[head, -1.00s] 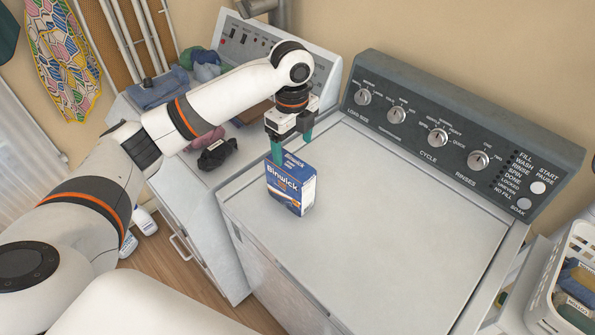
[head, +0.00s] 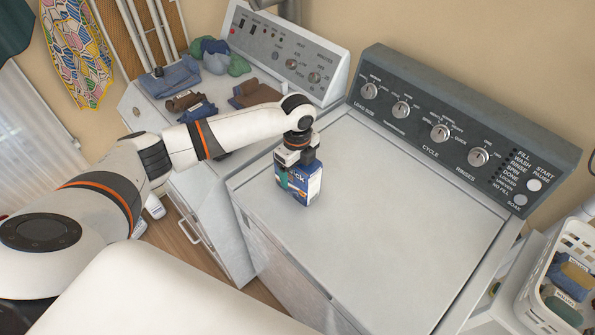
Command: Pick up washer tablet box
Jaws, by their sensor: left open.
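The washer tablet box (head: 309,190), blue and white with an orange patch, stands upright on the top of the washer near its left edge. My left gripper (head: 296,178) is over the box from above, its green-tipped fingers lowered around the upper part of it. One finger shows in front of the box's left side; the other is hidden. The jaws are open. The gripper and wrist hide the box's top and part of its label. My right gripper is not in view.
The washer lid (head: 400,200) is otherwise clear. The washer's control panel (head: 455,125) rises behind it. A second machine at the left holds folded clothes (head: 170,78). A white basket (head: 540,270) with labelled items stands at the lower right.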

